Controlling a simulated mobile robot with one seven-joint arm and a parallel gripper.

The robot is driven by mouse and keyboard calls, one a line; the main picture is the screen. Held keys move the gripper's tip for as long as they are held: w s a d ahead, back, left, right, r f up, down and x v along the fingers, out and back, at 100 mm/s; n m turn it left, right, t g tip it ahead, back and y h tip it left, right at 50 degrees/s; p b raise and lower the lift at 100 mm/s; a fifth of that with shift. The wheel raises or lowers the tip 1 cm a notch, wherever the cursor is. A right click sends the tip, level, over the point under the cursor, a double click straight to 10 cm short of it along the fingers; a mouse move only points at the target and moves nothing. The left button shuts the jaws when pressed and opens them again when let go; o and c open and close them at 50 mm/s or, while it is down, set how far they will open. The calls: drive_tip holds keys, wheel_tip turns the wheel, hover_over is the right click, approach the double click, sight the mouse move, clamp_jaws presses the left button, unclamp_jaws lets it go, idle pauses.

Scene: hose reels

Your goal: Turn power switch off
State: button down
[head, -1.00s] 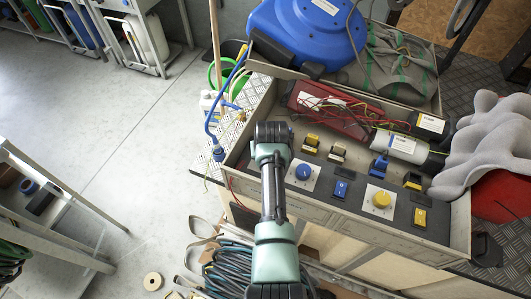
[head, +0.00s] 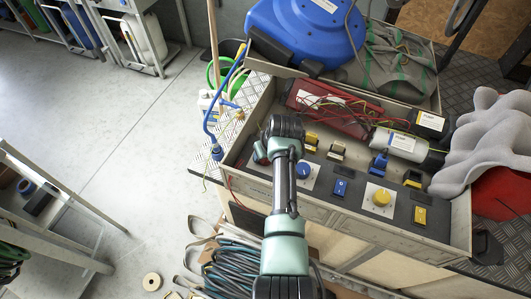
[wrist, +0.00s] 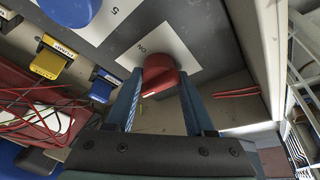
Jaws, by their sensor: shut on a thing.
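A red rotary knob (wrist: 158,76) stands on a white plate (wrist: 178,50) marked ON, on the dark panel, in the wrist view. My gripper (wrist: 158,88) has its two blue fingers on either side of this knob and is shut on it. In the head view my gripper (head: 261,153) is at the left end of the control panel, largely covered by my wrist. The red knob is hard to make out there. The pointing direction of the knob cannot be told clearly.
A red device (head: 334,110) with loose wires lies behind. The box's raised wall (wrist: 258,45) is close by.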

drive_tip(key=shift+d, duration=0.2)
drive_tip(key=shift+c, duration=1.5)
unclamp_jaws()
drive_tip(key=shift+a+r, duration=0.1)
drive_tip(key=p+v, duration=0.2)
drive_tip(key=v, duration=1)
drive_tip(key=shift+s+r, duration=0.2)
drive_tip(key=shift+r, duration=0.15)
